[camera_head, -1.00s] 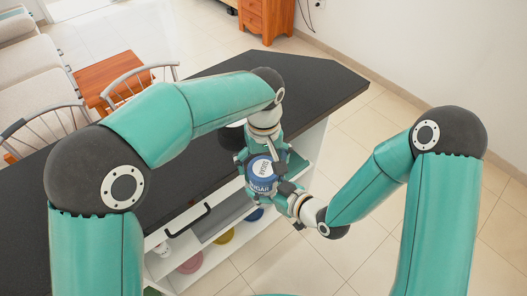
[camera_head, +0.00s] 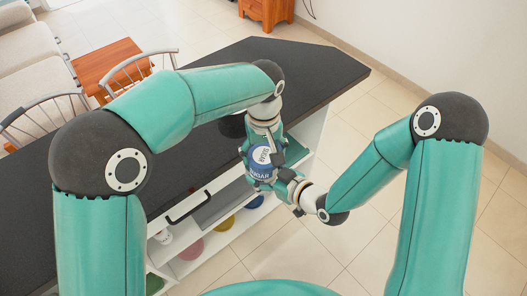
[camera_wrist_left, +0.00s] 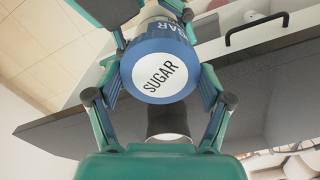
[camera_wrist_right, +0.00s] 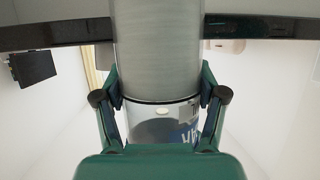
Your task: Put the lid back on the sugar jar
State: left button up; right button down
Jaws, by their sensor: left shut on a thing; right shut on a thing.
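The blue lid with a white SUGAR disc (camera_head: 261,154) is above the counter's front edge in the head view. My left gripper (camera_head: 258,149) is shut on it; in the left wrist view the fingers flank the lid (camera_wrist_left: 160,84). The sugar jar with a blue SUGAR band (camera_head: 262,173) is directly against or just behind the lid. My right gripper (camera_head: 272,181) is shut on the jar. The right wrist view shows clear jar wall and part of the label (camera_wrist_right: 188,136) between its fingers. I cannot tell whether the lid is seated.
The dark counter (camera_head: 320,75) runs behind both grippers. Its open white shelves hold a pink bowl (camera_head: 190,249) and a yellow one (camera_head: 225,224). A black handle (camera_head: 188,207) sticks out nearby. Metal-backed chairs stand behind the counter. Tiled floor (camera_head: 370,225) is clear at right.

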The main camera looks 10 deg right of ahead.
pick_arm(q)
jog(key=shift+m, duration=0.8)
jog(key=o, duration=1.2)
jog(key=shift+r, duration=2.25)
